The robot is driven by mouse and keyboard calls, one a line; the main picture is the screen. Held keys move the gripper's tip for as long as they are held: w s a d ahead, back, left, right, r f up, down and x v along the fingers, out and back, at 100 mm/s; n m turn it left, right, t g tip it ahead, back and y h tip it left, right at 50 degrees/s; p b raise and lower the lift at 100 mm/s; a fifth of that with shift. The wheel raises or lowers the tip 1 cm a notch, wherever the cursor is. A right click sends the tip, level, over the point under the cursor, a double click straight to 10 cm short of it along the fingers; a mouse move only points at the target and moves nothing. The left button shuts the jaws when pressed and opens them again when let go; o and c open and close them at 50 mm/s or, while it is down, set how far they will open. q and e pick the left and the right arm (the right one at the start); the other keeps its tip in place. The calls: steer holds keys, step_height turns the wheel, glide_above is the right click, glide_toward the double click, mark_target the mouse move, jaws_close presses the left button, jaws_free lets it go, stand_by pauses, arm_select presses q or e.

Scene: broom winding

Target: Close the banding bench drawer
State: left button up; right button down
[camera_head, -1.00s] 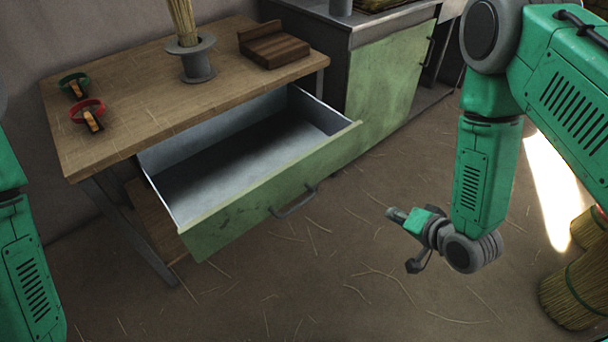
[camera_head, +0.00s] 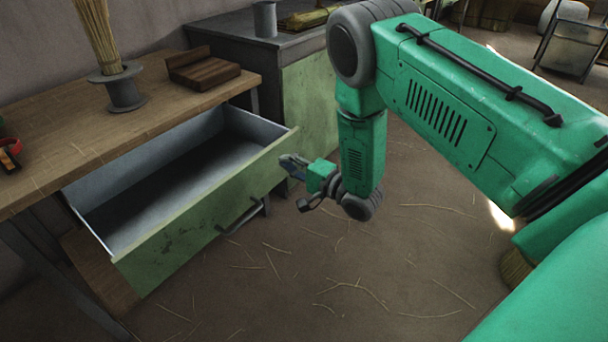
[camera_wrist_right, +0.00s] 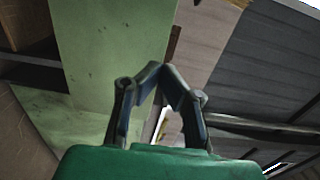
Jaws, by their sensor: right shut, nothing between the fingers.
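The banding bench drawer (camera_head: 200,222) stands pulled out under the wooden bench top (camera_head: 60,135). Its green front has a dark bar handle (camera_head: 240,217), and its grey inside looks empty. My right gripper (camera_head: 285,162) is shut and empty beside the upper right end of the drawer front. In the head view I cannot tell whether it touches the front. In the right wrist view the closed fingertips (camera_wrist_right: 155,68) meet in a point in front of a green panel (camera_wrist_right: 95,60). My left gripper is out of view.
A grey pot with a bundle of bristles (camera_head: 122,88) and a wooden block (camera_head: 203,70) stand on the bench. A green-fronted cabinet (camera_head: 310,95) stands right of the drawer. The floor before the drawer holds only loose straw.

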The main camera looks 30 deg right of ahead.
mark_target(268, 153)
steer(key=b+x, duration=0.1)
steer(key=x, duration=0.2)
steer(key=shift+w+a, duration=0.15)
steer(key=shift+w, duration=0.1)
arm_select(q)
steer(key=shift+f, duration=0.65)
arm_select(e)
steer(key=shift+w, duration=0.3)
